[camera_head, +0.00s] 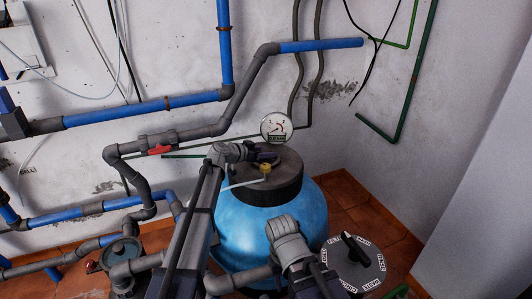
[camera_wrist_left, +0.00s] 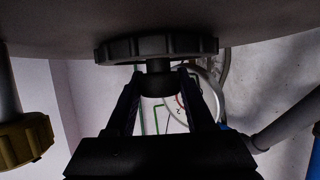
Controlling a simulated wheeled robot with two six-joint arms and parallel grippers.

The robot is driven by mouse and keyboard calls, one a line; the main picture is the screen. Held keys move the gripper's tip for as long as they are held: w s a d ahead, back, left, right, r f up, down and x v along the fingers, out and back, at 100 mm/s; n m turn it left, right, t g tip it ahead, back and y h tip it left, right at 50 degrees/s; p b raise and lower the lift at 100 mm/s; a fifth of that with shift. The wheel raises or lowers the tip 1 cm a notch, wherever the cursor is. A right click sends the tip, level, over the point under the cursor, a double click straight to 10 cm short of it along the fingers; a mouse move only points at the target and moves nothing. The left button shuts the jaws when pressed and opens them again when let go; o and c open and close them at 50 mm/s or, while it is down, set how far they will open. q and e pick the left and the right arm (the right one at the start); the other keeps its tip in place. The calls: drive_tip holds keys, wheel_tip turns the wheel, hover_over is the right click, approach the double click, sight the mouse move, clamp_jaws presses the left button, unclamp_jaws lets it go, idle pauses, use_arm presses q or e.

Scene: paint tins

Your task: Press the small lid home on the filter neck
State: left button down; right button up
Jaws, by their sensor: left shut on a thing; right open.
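The small lid (camera_wrist_left: 155,47) is a dark disc with a notched rim and a short stem or knob, seen in the left wrist view. My left gripper (camera_wrist_left: 159,78) is shut on its knob, one finger on each side. The lid is close to a broad grey surface; I cannot tell whether it touches it. In the head view my left gripper (camera_head: 266,155) is over the dark top (camera_head: 275,190) of the blue filter tank (camera_head: 275,229). The neck is hidden. My right gripper (camera_head: 318,281) is low in front of the tank, open, with its fingertips hard to make out.
A yellow brass fitting (camera_head: 265,169) is beside my left gripper on the dark top. A round gauge (camera_head: 277,128) stands behind it. A black lever dial (camera_head: 354,263) is at lower right. Blue and grey pipes (camera_head: 120,110) run along the left wall. Tiled floor (camera_head: 352,205) is free at right.

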use_arm(q)
drive_tip(key=shift+f, duration=0.2)
drive_tip(key=shift+c, duration=0.9)
unclamp_jaws()
drive_tip(key=p+v, duration=0.2)
drive_tip(key=v, duration=0.5)
drive_tip(key=shift+s+a+r+p, duration=0.1)
drive_tip(key=shift+s+r+p, duration=0.1)
drive_tip(key=shift+p, duration=0.1)
drive_tip(key=shift+s+a, duration=0.15)
